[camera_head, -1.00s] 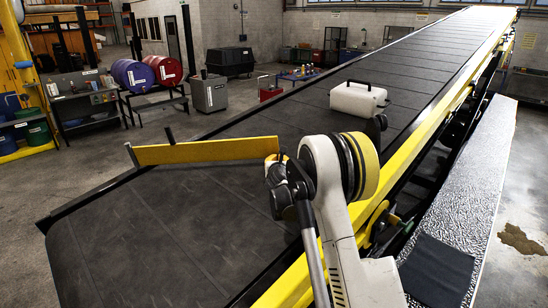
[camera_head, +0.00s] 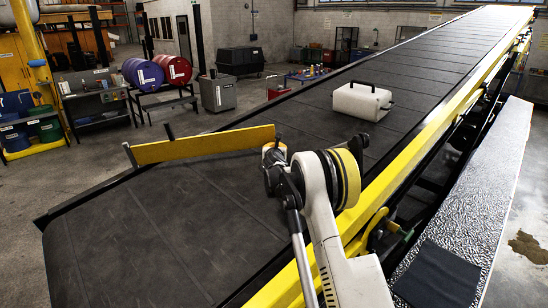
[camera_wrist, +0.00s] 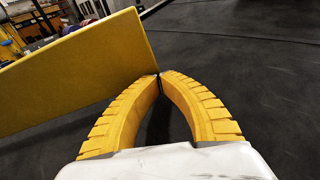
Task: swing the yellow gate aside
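The yellow gate (camera_head: 205,145) is a flat upright panel set across the lower part of the dark belt (camera_head: 150,225). Its left end is by the belt's left edge and its free right end is out over the belt. In the wrist view the gate (camera_wrist: 75,75) fills the left side, its end edge right by my fingertips. My gripper (camera_wrist: 160,75) has its two ribbed yellow fingers curved together at the tips, with nothing seen between them. Whether the tips touch the gate I cannot tell. In the head view my wrist largely hides the fingers.
A white container (camera_head: 361,100) with a black handle sits farther up the belt. A yellow side rail (camera_head: 420,145) runs along the belt's right side.

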